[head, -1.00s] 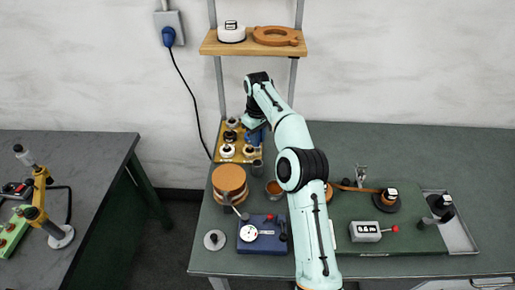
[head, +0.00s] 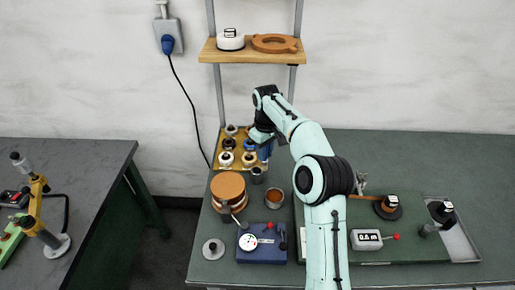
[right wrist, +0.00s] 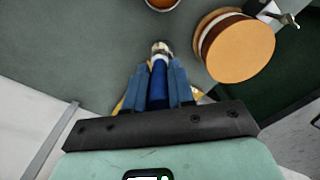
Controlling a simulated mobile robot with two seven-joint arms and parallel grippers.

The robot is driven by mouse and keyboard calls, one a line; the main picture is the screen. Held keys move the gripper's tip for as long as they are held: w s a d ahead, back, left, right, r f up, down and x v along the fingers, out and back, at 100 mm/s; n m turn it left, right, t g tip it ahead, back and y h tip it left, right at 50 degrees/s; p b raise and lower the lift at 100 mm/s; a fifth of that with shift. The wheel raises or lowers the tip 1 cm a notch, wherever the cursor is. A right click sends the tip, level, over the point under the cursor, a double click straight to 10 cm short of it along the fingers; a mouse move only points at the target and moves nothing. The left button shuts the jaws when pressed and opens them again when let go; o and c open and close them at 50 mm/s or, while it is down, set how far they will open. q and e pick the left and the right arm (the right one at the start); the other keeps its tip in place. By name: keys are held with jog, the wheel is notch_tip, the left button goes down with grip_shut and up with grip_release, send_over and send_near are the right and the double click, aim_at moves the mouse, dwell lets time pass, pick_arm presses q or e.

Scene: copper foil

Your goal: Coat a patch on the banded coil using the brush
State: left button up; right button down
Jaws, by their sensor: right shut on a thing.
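The banded coil (head: 228,189) is a copper-topped cylinder with a pale band on the left part of the table. In the right wrist view it shows at upper right (right wrist: 240,50). My right gripper (head: 265,152) is over the front right of the yellow tray. Its blue fingers (right wrist: 160,82) are shut on a slim blue-handled thing with a metallic end, apparently the brush (right wrist: 159,62). Its tip is apart from the coil. A cup with brown contents (head: 274,196) stands right of the coil; its edge shows in the wrist view (right wrist: 162,3). My left gripper is out of view.
The yellow tray (head: 217,164) holds several round pieces. A small dark cup (head: 257,175) stands between tray and brown-filled cup. A blue device with a red knob (head: 262,246) is in front. A shelf (head: 252,56) is above the back. My right arm spans the table's middle.

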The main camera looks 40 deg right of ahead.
jog(key=s+a+b, duration=0.1)
jog(key=s, duration=0.7)
jog(key=f+b, duration=0.1)
jog(key=f, duration=0.2)
jog(key=f+b, duration=0.2)
jog(key=f, duration=0.2)
jog(key=shift+w+a, duration=0.1)
jog(key=shift+w, duration=0.1)
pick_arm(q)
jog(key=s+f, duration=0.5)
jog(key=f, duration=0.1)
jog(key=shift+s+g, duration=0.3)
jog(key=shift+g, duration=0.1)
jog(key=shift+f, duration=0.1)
pick_arm(e)
jog(key=shift+r, duration=0.1)
pick_arm(q)
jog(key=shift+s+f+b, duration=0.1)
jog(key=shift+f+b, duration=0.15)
jog(key=shift+b, duration=0.15)
pick_arm(e)
jog(key=shift+f, duration=0.55)
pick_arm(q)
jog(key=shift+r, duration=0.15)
pick_arm(e)
jog(key=shift+f, duration=0.1)
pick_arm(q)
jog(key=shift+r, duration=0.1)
